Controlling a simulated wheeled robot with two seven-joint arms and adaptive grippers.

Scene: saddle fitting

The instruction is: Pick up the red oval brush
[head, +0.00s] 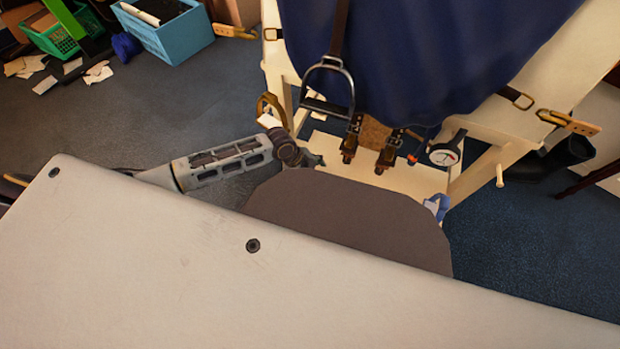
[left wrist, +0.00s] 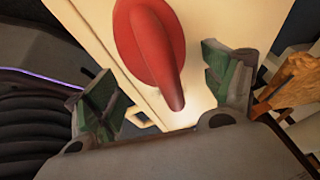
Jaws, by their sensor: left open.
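The red oval brush (left wrist: 150,45) shows in the left wrist view, a red oval with a thick rounded red handle pointing toward my gripper. It lies against a cream surface (left wrist: 90,22). My left gripper (left wrist: 165,88) is open, its green-padded fingers on either side of the handle's end; I cannot see them touching it. In the head view my left gripper (head: 314,159) is small and partly hidden, beside the cream stand, and I cannot make out the brush there. My right gripper is out of view.
The cream saddle stand (head: 410,181) carries a dark blue cloth (head: 420,50), a hanging stirrup (head: 328,85) and straps. A round dial (head: 445,153) hangs at its right. A black boot (head: 550,162) stands farther right. Blue (head: 170,35) and green (head: 62,40) crates stand far left. Open floor lies between.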

